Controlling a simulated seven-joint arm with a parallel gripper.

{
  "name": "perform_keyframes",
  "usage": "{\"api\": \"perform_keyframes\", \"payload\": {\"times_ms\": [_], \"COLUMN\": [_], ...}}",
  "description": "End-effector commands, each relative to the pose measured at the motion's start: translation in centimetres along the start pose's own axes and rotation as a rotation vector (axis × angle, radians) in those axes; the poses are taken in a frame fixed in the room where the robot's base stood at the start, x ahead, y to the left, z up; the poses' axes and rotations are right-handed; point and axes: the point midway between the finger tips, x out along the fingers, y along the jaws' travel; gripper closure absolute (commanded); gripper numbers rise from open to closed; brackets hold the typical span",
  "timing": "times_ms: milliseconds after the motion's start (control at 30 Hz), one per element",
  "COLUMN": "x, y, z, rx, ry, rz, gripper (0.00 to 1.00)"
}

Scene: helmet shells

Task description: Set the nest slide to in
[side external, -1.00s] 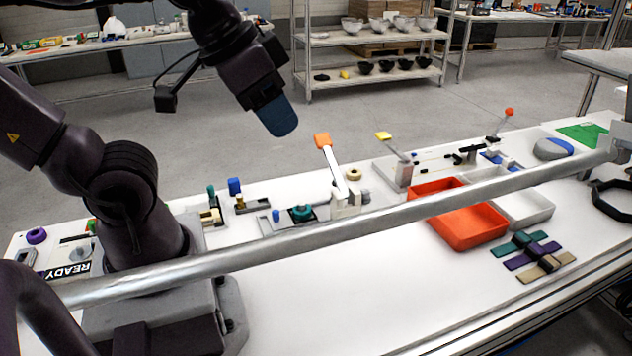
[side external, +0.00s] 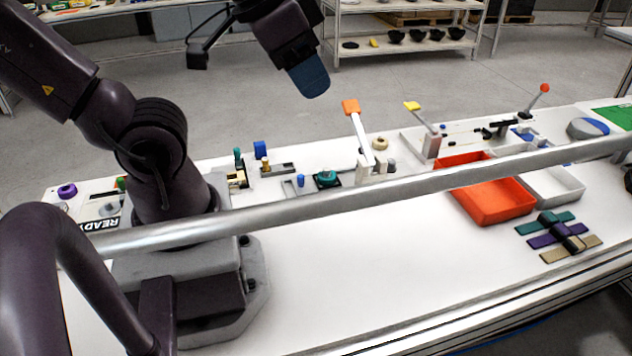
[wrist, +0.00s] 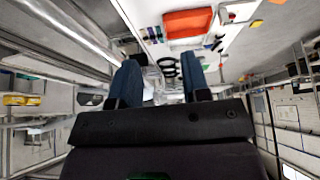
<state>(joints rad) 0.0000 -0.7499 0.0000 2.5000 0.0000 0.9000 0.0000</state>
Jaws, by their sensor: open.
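My gripper (side external: 312,84) is high above the back edge of the bench, well clear of every fixture. In the wrist view its two blue fingers (wrist: 160,72) stand apart with nothing between them. A low fixture with a teal round piece (side external: 327,178) on a dark base and a small blue knob (side external: 301,181) at its left sits on the bench; it may be the nest slide, but I cannot tell its position.
An orange-tipped white lever (side external: 351,107) rises near my gripper, with a yellow-tipped lever (side external: 412,106) farther right. An orange tray (side external: 490,205) and flat coloured strips (side external: 557,236) lie right. A metal rail (side external: 330,202) crosses the view. The front bench is clear.

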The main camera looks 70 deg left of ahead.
Motion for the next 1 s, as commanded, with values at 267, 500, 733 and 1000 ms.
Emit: {"api": "perform_keyframes", "payload": {"times_ms": [267,500,733,1000], "x": [0.0,0.9,5.9,12.9], "y": [0.0,-1.1,-6.2,-14.0], "z": [0.0,0.2,1.1,4.0], "rx": [0.000,-0.050,-0.265,-0.526], "ry": [0.000,-0.043,-0.279,-0.485], "rz": [0.000,-0.025,-0.094,-0.125], "gripper": [0.57,0.56,0.56,0.56]}}
